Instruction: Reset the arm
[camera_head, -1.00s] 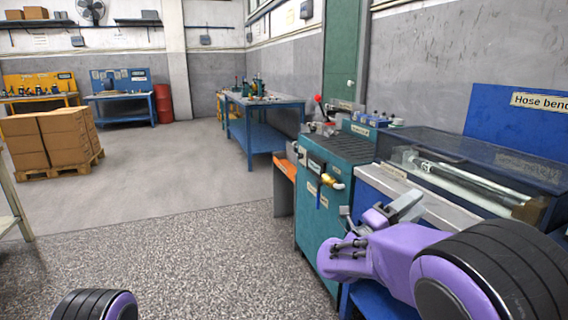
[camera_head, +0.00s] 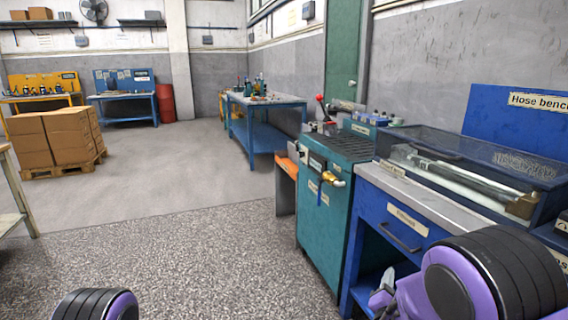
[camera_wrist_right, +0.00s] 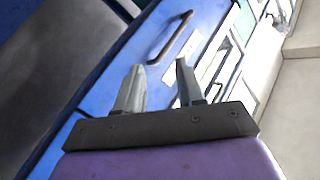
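My right arm (camera_head: 490,275) is purple and black and comes in at the lower right of the head view.
The blue hose bench (camera_head: 405,218), with a drawer and a clear-covered case (camera_head: 470,165), is close to my right arm. A teal cabinet (camera_head: 325,235) stands beside it. Boxes on a pallet (camera_head: 60,172) are at left. The floor (camera_head: 190,250) between is clear.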

